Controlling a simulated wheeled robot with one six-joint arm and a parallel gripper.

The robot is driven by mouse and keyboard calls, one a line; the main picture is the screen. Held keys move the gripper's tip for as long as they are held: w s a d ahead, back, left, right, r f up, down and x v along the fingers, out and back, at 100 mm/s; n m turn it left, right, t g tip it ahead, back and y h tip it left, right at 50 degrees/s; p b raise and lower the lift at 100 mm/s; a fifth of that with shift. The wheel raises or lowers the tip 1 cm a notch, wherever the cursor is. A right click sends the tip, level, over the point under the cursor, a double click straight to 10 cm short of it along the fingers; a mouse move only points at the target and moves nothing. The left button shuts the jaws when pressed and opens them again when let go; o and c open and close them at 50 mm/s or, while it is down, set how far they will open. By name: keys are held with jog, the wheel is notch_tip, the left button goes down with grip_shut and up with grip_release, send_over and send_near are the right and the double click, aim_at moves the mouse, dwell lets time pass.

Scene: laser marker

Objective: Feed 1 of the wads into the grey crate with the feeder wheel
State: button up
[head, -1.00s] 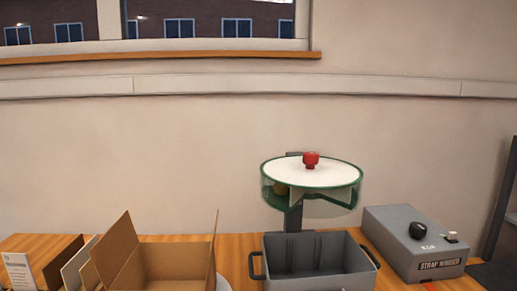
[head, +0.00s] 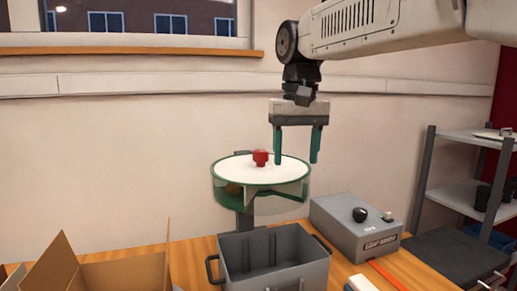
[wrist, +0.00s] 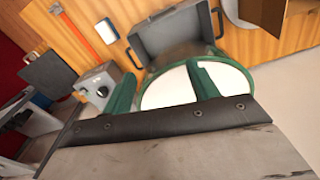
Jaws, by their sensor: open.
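The feeder wheel (head: 240,172) is a round drum with a white top, a green rim and clear sides. A red knob (head: 260,157) stands on its top. A brownish shape, possibly a wad (head: 233,188), shows dimly through the drum's left side. The grey crate (head: 275,272) stands on the table below and in front of the wheel, and its visible inside looks empty. My gripper (head: 296,162) is open and empty, pointing down above the right part of the wheel, right of the knob. The wrist view shows the wheel top (wrist: 170,88) between the fingers and the crate (wrist: 172,38) beyond.
An open cardboard box (head: 120,270) stands at the left. Shelves (head: 465,205) stand at the far right.

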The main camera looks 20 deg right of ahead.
notch_tip(320, 180, up, 5)
jog(key=m, duration=0.1)
send_over(261, 151)
jog(key=shift+s+d+f+g, duration=0.1)
jog(key=shift+s+f+g, duration=0.1)
jog(key=shift+s+g, duration=0.1)
jog(key=shift+w+m, duration=0.3)
jog(key=shift+w, duration=0.05)
notch_tip(261, 151, down, 8)
jog(key=shift+w+r, duration=0.1)
jog(key=shift+r, duration=0.1)
grip_shut()
